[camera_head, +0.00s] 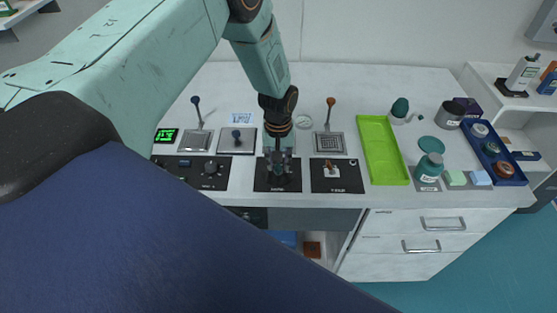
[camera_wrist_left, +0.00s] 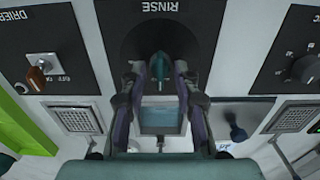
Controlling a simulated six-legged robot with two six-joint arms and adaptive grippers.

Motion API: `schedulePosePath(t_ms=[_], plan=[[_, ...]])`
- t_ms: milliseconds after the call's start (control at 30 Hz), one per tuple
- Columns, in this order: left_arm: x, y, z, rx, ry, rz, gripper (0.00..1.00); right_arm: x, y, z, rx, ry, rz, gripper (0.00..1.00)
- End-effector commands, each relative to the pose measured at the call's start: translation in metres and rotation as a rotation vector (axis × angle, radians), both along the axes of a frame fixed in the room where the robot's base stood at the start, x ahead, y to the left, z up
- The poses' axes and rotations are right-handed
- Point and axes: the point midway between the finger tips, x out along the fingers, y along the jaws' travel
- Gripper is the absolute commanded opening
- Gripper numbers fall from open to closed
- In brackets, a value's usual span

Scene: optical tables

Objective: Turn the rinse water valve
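The rinse valve (camera_wrist_left: 159,68) is a teal handle on the black panel labelled RINSE (camera_wrist_left: 205,22) in the left wrist view. The handle is seen nearly edge-on, between the two fingers of my left gripper (camera_wrist_left: 159,75). The fingers are apart, with a visible gap on both sides of the handle. In the head view my left gripper (camera_head: 279,160) points down over the rinse panel (camera_head: 293,186) and hides most of the valve. My right gripper is in neither view.
A drier panel with an orange-brown switch (camera_wrist_left: 37,76) is beside the rinse panel; a black knob panel (camera_head: 208,173) is on the other side. Levers (camera_head: 331,110) stand behind. A lime green tray (camera_head: 383,150) and teal bottles (camera_head: 430,167) are to the right.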

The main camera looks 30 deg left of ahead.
Motion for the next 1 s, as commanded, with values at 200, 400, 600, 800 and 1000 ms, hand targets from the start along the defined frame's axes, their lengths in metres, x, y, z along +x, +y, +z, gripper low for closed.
schedulePosePath(t_ms=[200, 400, 600, 800, 1000], plan=[[0.0, 0.0, 0.007, -0.001, 0.001, 0.0, 0.31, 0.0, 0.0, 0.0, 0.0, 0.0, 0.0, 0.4], [0.001, 0.0, 0.042, -0.001, -0.003, 0.0, 0.31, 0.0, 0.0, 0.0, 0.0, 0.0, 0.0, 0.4], [0.0, 0.0, 0.083, -0.001, -0.003, -0.001, 0.31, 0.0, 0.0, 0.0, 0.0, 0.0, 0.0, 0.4], [0.0, 0.0, 0.111, 0.0, -0.001, 0.001, 0.31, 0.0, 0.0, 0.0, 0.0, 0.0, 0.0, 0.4], [-0.001, 0.0, 0.12, 0.0, 0.001, 0.0, 0.31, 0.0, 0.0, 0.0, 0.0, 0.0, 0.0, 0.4]])
